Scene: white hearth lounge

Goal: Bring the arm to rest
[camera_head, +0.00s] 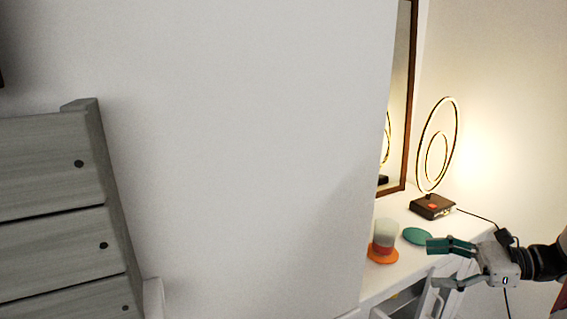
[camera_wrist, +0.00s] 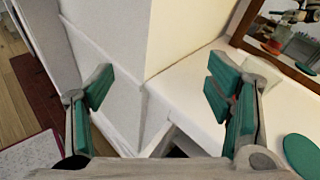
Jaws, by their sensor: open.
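My gripper (camera_head: 437,264) is at the right of the head view, in front of the white table (camera_head: 395,277). Its green-padded fingers point left. In the wrist view my gripper (camera_wrist: 160,92) is open with its fingers wide apart. Nothing is between them; a white wall corner (camera_wrist: 120,75) and the table edge show beyond. The arm comes in from the right edge of the head view, and most of it is out of view.
A frosted cup (camera_head: 385,232) stands on an orange coaster (camera_head: 382,254). A green disc (camera_head: 416,236) lies beside it, close to my gripper in the picture. A lit ring lamp (camera_head: 432,208) stands behind, near a framed mirror (camera_head: 399,100). A grey drawer unit (camera_head: 50,165) is at left.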

